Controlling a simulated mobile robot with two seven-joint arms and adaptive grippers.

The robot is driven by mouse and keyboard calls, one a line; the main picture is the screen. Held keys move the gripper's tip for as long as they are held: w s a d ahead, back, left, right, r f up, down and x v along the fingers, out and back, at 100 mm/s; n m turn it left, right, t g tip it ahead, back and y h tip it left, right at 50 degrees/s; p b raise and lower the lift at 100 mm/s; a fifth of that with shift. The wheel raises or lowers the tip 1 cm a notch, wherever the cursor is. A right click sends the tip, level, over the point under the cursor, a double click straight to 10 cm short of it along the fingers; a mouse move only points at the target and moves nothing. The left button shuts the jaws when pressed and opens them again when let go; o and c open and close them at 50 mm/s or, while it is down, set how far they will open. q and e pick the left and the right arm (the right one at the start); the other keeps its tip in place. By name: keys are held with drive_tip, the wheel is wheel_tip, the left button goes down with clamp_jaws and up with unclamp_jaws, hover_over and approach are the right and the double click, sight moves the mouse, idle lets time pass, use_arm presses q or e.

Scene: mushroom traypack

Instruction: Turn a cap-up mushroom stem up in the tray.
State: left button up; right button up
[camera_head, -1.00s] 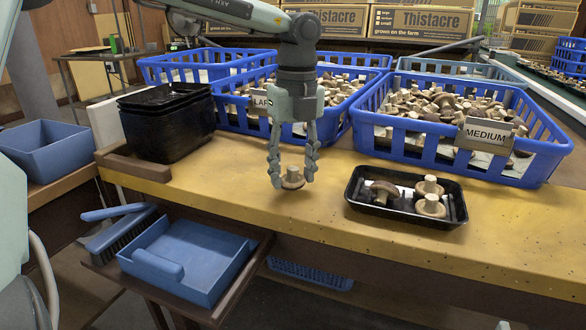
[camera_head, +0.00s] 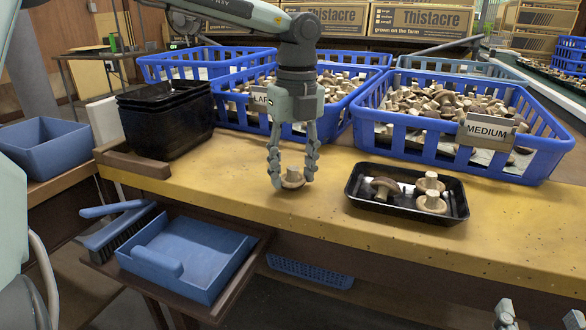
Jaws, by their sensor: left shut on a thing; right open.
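My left gripper (camera_head: 292,178) is shut on a mushroom (camera_head: 292,184), whose cap is low and whose pale stem points up between the fingers. It is at the yellow bench top, left of the black tray (camera_head: 408,215); whether it touches the bench is hard to tell. In the tray, a brown mushroom (camera_head: 383,186) at the left shows its cap on top. Two mushrooms at the right, one behind (camera_head: 430,184) and one in front (camera_head: 431,204), stand stem up. My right gripper (camera_head: 541,316) is open at the bottom right edge, only its fingertips showing.
A blue crate marked MEDIUM (camera_head: 545,165) stands behind the tray, and another blue crate (camera_head: 228,112) stands behind my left gripper. Stacked black trays (camera_head: 165,125) stand at the left. The bench front (camera_head: 310,226) is clear.

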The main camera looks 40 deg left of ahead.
use_arm(q)
drive_tip(key=shift+f+b, duration=0.3)
drive_tip(key=shift+f, duration=0.05)
drive_tip(key=o, duration=0.9)
drive_tip(key=shift+r, duration=0.1)
wheel_tip(320, 180, up, 12)
drive_tip(key=shift+w+d, duration=0.1)
drive_tip(key=shift+w, duration=0.05)
